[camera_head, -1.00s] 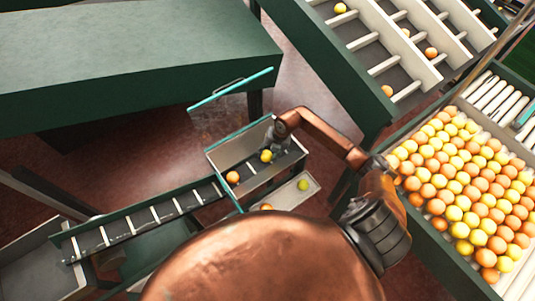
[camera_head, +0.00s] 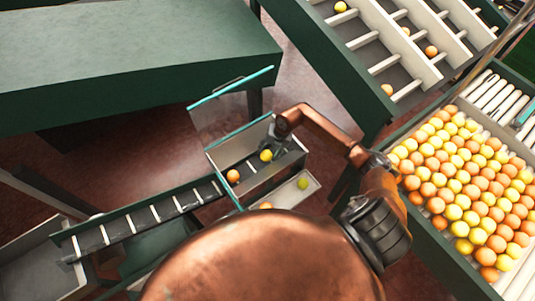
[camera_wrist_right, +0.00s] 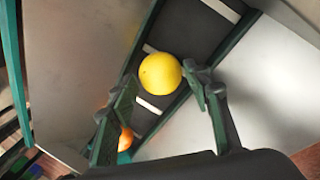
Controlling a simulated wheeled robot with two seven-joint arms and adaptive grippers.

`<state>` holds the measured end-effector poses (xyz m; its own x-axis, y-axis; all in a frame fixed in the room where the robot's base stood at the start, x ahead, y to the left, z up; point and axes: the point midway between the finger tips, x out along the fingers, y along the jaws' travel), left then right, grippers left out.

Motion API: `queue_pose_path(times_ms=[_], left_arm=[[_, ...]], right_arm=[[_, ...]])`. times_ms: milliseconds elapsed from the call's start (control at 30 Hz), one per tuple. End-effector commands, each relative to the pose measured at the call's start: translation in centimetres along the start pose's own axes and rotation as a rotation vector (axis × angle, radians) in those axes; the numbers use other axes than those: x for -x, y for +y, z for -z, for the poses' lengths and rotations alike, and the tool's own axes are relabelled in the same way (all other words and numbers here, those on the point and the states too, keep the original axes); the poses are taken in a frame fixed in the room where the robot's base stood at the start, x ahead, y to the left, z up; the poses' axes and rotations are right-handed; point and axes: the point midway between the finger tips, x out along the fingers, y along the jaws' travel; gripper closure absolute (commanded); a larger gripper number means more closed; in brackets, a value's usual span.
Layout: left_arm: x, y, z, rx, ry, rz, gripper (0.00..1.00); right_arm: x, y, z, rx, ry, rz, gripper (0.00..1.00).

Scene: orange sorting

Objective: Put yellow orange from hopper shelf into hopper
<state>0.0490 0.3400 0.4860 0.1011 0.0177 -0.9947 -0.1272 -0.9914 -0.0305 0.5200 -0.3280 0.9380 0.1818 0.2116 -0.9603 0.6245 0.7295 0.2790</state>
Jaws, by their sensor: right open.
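The hopper (camera_head: 228,152) is a metal-walled bin with a dark slatted belt at its bottom. A yellow orange (camera_head: 266,155) is in the hopper, just below my right gripper (camera_head: 272,147). In the right wrist view the yellow orange (camera_wrist_right: 160,73) shows over the dark belt, between and slightly beyond the fingertips of my right gripper (camera_wrist_right: 158,88). The fingers are spread; I cannot tell whether one touches it. The hopper shelf (camera_head: 286,196) is a narrow pale tray beside the hopper. It holds another yellow orange (camera_head: 303,183) and an orange-coloured one (camera_head: 265,206). My left gripper is not in view.
An orange-coloured orange (camera_head: 233,176) lies at the hopper's left end, where a slatted conveyor (camera_head: 140,216) leads down left. A teal-edged panel (camera_head: 230,88) stands behind the hopper. A large crate of oranges (camera_head: 465,190) is at right, sloped sorting lanes (camera_head: 400,40) at upper right.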

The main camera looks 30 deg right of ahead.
Motion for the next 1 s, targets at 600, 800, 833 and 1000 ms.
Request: queue_pose_path(times_ms=[600, 800, 833, 1000], left_arm=[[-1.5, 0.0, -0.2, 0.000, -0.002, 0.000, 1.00], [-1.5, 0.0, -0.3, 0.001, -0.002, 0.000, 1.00], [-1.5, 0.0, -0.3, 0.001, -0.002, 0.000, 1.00], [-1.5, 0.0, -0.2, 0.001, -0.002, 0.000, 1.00]], right_arm=[[10.2, 0.0, 0.1, 0.001, 0.000, 0.000, 0.55], [10.6, 0.0, 0.1, 0.001, 0.001, 0.000, 0.55], [10.5, 0.0, 0.1, 0.001, 0.001, 0.000, 0.55], [10.4, 0.2, 0.2, 0.003, 0.004, -0.008, 0.55]])
